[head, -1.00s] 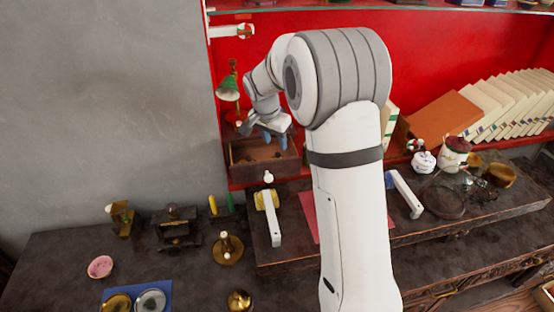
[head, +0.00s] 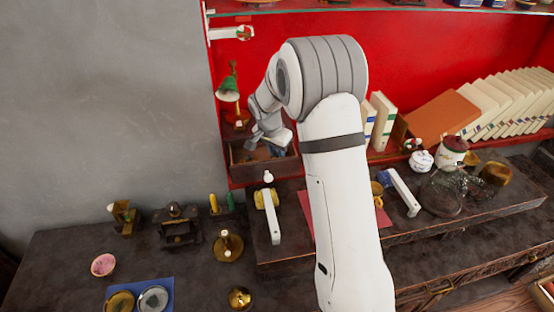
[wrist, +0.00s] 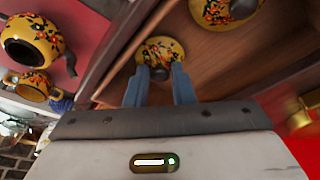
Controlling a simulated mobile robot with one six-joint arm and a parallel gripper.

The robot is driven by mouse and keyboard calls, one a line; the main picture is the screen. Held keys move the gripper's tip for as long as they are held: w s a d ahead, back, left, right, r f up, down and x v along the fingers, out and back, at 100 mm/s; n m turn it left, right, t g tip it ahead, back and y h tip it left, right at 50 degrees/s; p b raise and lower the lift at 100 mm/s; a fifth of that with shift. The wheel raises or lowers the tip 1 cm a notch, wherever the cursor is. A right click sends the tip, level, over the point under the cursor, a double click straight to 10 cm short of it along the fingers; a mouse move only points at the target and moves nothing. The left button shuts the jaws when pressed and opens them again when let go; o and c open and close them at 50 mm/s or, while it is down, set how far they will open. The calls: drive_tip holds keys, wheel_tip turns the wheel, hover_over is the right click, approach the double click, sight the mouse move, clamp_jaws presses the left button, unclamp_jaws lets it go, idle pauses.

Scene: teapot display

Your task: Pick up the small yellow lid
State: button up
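In the wrist view, a yellow lid (wrist: 160,47) with a floral pattern and a dark knob lies in a brown wooden box (wrist: 210,68). A second yellow floral lid (wrist: 215,16) lies in the same box and is cut off by the top edge; it looks larger. My gripper (wrist: 160,70) is open. Its two blue-grey fingers point at the first lid, with the dark knob showing between the fingertips. I cannot tell whether they touch it. In the head view my gripper (head: 272,143) reaches down into the box (head: 243,172); the lids are hidden there.
A yellow floral teapot (wrist: 33,42) and a small yellow cup (wrist: 32,88) are left of the box in the wrist view. A green lamp (head: 229,92) stands behind the box in the head view. Books (head: 383,118) stand right of my arm. The box walls surround my fingers.

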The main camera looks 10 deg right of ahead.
clamp_jaws()
